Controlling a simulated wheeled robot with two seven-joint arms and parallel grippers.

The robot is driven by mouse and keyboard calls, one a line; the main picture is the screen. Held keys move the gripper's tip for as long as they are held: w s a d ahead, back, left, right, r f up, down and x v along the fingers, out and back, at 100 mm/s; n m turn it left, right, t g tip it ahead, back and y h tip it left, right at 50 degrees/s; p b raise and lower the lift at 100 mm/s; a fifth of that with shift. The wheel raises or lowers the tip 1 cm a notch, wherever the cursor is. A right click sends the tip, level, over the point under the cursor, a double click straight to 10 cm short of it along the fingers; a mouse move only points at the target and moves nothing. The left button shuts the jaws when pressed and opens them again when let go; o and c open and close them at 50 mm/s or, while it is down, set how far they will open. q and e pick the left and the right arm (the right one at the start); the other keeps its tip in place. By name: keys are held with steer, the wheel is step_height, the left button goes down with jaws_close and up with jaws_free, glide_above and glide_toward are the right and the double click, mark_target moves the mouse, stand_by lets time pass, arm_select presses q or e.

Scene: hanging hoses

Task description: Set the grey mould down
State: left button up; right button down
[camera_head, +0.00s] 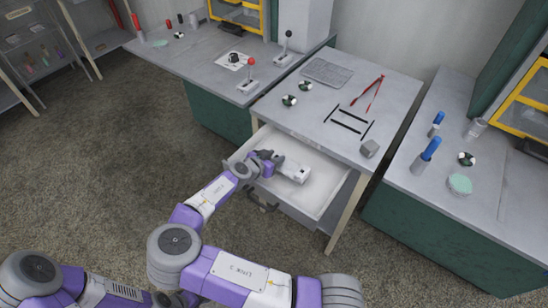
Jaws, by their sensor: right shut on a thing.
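My right gripper (276,160) is over the open drawer, at the end of the purple and white arm that reaches up from the bottom. It is shut on a pale grey block, which looks like the grey mould (294,172). The mould is inside the drawer's outline, just right of the gripper, with small dark marks at its right end. I cannot tell whether it touches the drawer floor. The white-floored drawer (325,206) is pulled out below the middle table. My left gripper is out of view.
The middle table (330,105) bears a grey pad (327,72), red-handled pliers (368,93), black strips, round markers and a small grey block (370,148). Open floor (100,160) lies left.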

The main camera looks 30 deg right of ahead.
steer(key=shift+f, duration=0.3)
steer(key=c, duration=0.7)
jaws_free()
steer(key=shift+r+p, duration=0.3)
steer(key=shift+r, duration=0.2)
steer(key=p+v, duration=0.2)
steer(key=v, duration=1)
steer(key=shift+s+r, duration=0.1)
steer(key=shift+r, duration=0.05)
